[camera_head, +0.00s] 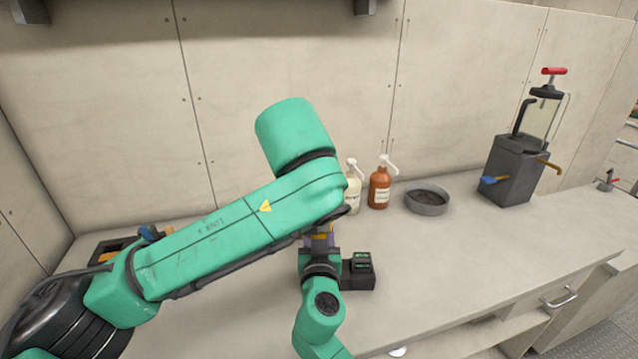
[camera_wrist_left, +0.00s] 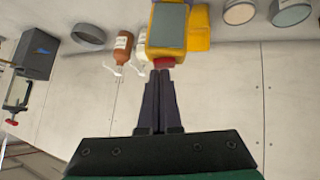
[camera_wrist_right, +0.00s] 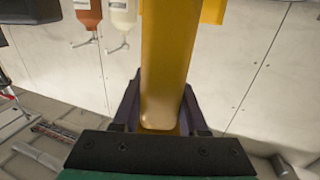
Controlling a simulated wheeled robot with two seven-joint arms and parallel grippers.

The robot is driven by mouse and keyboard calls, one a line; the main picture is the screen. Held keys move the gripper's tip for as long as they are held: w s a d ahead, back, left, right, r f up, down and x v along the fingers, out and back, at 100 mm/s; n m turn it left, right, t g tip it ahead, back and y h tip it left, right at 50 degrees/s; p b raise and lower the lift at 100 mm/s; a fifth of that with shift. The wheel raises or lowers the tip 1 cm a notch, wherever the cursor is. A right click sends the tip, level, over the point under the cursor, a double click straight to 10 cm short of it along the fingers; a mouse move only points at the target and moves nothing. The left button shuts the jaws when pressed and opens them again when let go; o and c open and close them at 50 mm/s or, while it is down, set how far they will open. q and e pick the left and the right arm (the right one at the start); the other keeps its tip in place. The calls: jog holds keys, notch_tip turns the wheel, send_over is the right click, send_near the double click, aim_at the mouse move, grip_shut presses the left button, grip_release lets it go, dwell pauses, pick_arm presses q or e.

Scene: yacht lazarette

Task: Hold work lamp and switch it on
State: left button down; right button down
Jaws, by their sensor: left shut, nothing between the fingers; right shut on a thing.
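The work lamp (camera_wrist_left: 199,30) is yellow with a grey panel and a red switch button (camera_wrist_left: 164,63) on its end in the left wrist view. My left gripper (camera_wrist_left: 163,72) is shut and empty, its fingertips at the red button; I cannot tell if it is pressed. My right gripper (camera_wrist_right: 160,115) is shut on the lamp's yellow body (camera_wrist_right: 165,50), which runs between its fingers. In the head view my left arm hides most of the lamp, and only a small yellow part (camera_head: 318,240) shows. Whether the lamp is lit cannot be seen.
On the counter (camera_head: 470,240) stand a white pump bottle (camera_head: 352,195), a brown pump bottle (camera_head: 379,188), a round grey dish (camera_head: 428,202) and a grey box with levers (camera_head: 515,172). A black box (camera_head: 358,275) sits close to my right gripper.

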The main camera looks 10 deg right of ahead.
pick_arm(q)
jog(key=shift+s+d+f, duration=0.25)
jog(key=shift+d+f, duration=0.35)
jog(key=shift+f, duration=0.1)
jog(key=shift+a+f, duration=0.1)
jog(key=shift+w+a, duration=0.2)
jog(key=shift+a, duration=0.55)
jog(key=s+r, duration=0.7)
jog(key=r, duration=0.5)
jog(key=shift+s, duration=0.2)
jog(key=shift+r, duration=0.1)
